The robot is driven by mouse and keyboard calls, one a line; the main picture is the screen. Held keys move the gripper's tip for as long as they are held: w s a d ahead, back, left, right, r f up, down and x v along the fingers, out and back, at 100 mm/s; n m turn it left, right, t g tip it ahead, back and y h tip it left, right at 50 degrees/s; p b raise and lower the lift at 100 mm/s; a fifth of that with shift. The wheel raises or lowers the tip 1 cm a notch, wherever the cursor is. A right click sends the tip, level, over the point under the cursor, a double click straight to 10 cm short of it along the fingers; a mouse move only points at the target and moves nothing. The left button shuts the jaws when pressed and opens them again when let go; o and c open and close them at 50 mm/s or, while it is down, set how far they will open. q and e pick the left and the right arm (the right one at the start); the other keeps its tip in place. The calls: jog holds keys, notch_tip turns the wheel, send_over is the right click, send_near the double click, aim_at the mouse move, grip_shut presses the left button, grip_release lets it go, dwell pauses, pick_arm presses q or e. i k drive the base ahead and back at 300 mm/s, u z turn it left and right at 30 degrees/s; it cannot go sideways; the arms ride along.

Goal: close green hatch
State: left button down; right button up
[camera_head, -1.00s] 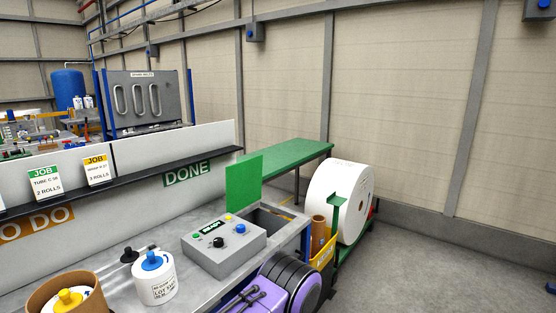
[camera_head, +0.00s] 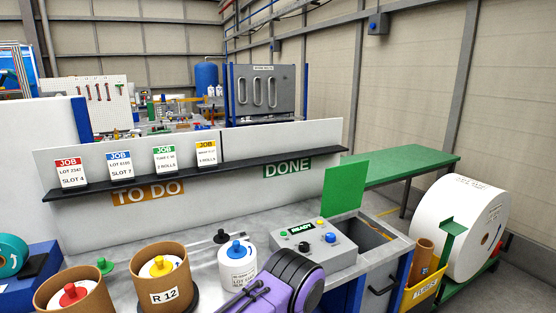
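The green hatch (camera_head: 345,188) is a flat green panel standing upright, slightly tilted, at the back edge of a rectangular opening (camera_head: 362,236) in the grey bench top. The hatch is open and the dark inside of the opening shows. A grey control box (camera_head: 300,249) with a READY display and several coloured buttons sits just left of the opening. A purple and black part of my own arm shows at the bottom middle, in front of the box. Neither gripper's fingertips show, so both grippers are out of view.
On the bench stand a white roll with a blue knob (camera_head: 238,267) and brown tubs, one marked R 12 (camera_head: 165,295). A ledge (camera_head: 190,168) with job cards runs behind. A green table (camera_head: 405,166) and a large white roll (camera_head: 460,225) stand at right.

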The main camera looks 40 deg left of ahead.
aim_at(344, 185)
jog(key=u, duration=0.2)
jog(key=i, duration=1)
